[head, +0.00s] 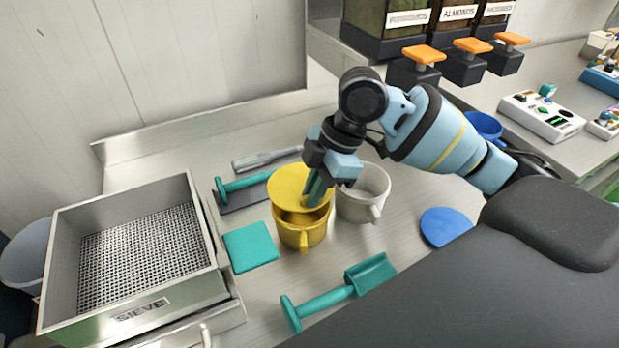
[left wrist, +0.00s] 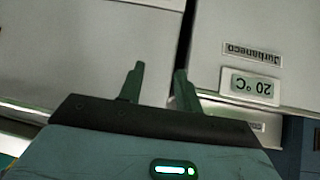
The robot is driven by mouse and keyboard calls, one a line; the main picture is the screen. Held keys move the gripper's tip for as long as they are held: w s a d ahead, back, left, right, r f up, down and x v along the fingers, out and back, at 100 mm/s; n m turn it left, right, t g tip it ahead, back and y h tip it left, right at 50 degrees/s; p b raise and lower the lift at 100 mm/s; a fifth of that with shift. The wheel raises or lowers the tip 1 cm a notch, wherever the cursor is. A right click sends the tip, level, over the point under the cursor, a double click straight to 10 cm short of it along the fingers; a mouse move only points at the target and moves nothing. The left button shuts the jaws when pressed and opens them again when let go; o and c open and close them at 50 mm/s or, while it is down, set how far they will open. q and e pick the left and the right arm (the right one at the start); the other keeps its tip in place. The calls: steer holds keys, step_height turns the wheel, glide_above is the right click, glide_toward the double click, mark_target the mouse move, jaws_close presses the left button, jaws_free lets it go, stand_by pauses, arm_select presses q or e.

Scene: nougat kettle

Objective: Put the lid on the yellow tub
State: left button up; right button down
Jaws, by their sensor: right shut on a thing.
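The yellow tub (head: 302,235) stands upright on the steel counter, its handle toward the front. The round yellow lid (head: 292,182) is above the tub, tilted, with a gap at the front through which the tub's inside shows. My right gripper (head: 316,188) is shut on the lid's right side. Whether the lid's far edge touches the tub's rim, I cannot tell. My left gripper (left wrist: 155,85) shows in the left wrist view, its fingers apart with nothing between them, facing pale panels away from the tub.
A white tub (head: 366,195) stands close to the right of the yellow tub. A teal square (head: 250,247) lies to the left, beside the sieve box (head: 135,250). A teal scoop (head: 340,290) lies in front. A blue lid (head: 446,226) lies to the right.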

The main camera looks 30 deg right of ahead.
steer(key=shift+f, duration=1.1)
steer(key=shift+f+b, duration=0.3)
steer(key=shift+f, duration=0.25)
arm_select(q)
steer(key=shift+s+d+f, duration=0.25)
steer(key=shift+s+f, duration=0.15)
steer(key=shift+f, duration=0.05)
steer(key=shift+a, duration=0.1)
steer(key=shift+w+r, duration=0.35)
steer(key=shift+r, duration=0.05)
steer(key=shift+w+r+p, duration=0.4)
steer(key=shift+r+p, duration=0.05)
steer(key=shift+p, duration=0.1)
steer(key=shift+w+r, duration=0.2)
steer(key=shift+r, duration=0.05)
arm_select(e)
steer(key=shift+f, duration=0.35)
stand_by(0.3)
arm_select(q)
steer(key=shift+w+r+t+p, duration=0.2)
steer(key=shift+r+t+p, duration=0.1)
arm_select(e)
steer(key=shift+f, duration=0.15)
stand_by(0.6)
